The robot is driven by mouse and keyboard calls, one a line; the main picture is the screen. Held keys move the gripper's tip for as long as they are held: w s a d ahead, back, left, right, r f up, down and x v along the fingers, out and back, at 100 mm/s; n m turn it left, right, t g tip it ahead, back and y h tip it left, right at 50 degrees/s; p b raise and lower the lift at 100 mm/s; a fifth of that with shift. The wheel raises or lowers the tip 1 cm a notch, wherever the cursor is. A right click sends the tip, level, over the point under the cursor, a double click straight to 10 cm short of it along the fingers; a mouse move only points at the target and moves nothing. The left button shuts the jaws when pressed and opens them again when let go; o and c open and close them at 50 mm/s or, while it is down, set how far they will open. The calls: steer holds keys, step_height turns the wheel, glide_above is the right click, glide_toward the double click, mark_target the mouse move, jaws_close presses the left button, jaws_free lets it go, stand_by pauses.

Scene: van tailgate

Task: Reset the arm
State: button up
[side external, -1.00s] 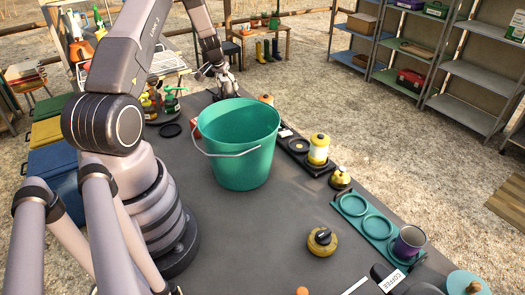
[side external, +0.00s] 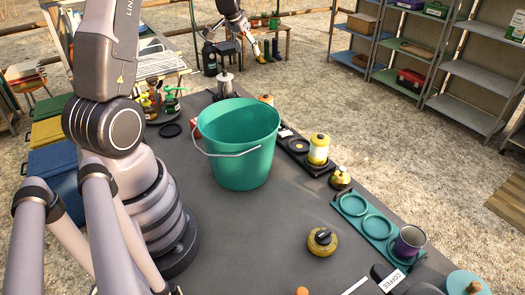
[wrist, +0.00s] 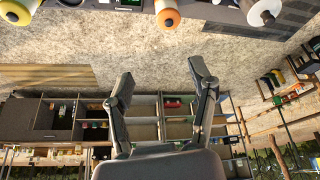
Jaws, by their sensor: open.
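My gripper (side external: 232,32) is raised beyond the far end of the dark tailgate table (side external: 280,225), at the top of the side view. In the wrist view its two fingers are spread with nothing between them, so my gripper (wrist: 163,85) is open and empty. A silver-topped item (side external: 225,83) stands at the table's far end behind the bucket, below and apart from my gripper. Its lower part is hidden by the bucket.
A large teal bucket (side external: 240,150) stands mid-table. A yellow lantern (side external: 319,149), a teal ringed tray (side external: 349,205) with a purple mug (side external: 409,242), and a yellow round pot (side external: 322,241) line the right side. Shelves (side external: 475,70) stand beyond. Air around my gripper looks free.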

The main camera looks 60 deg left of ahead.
steer(key=s+d+r+m, duration=0.1)
steer(key=s+d+r, duration=0.25)
steer(key=d, duration=0.25)
steer(key=s+d+r+m+h, duration=0.1)
steer(key=s+d+r, duration=0.2)
steer(key=d+r, duration=0.3)
steer(key=s+d+r+m, duration=0.1)
steer(key=s+d+r, duration=0.25)
steer(key=d, duration=0.35)
steer(key=s+d+m, duration=0.1)
steer(key=s+d, duration=0.2)
steer(key=s, duration=0.4)
steer(key=s+d+t, duration=0.1)
steer(key=s+d, duration=0.3)
steer(key=s, duration=0.4)
steer(key=shift+m+h, duration=0.3)
steer(key=shift+m, duration=0.1)
